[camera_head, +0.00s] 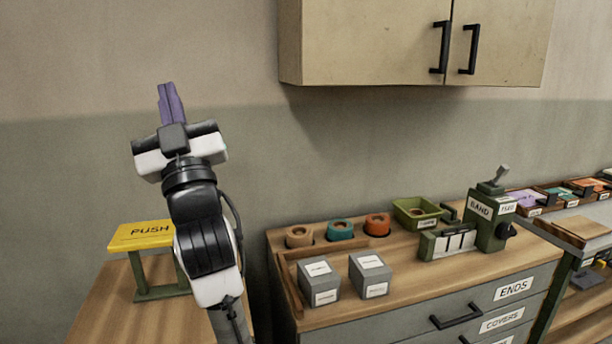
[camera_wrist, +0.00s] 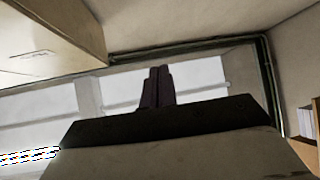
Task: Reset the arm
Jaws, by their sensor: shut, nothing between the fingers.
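My arm stands raised at the left of the head view, in front of the bare wall. My gripper (camera_head: 170,98) is at its top, with purple fingers pointing up and pressed together. The fingers also show in the wrist view (camera_wrist: 157,88), shut and with nothing between them. The gripper is well above the work surfaces and apart from every object. The wrist camera looks up toward windows, a wall and the ceiling.
A wall cabinet (camera_head: 365,45) hangs to the right of my gripper. Below are a yellow PUSH plate (camera_head: 142,235) on a stand, two grey boxes (camera_head: 319,283), several coloured rolls (camera_head: 340,229), a green tray (camera_head: 408,220) and a green BAND machine (camera_head: 488,222). Air around the gripper is clear.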

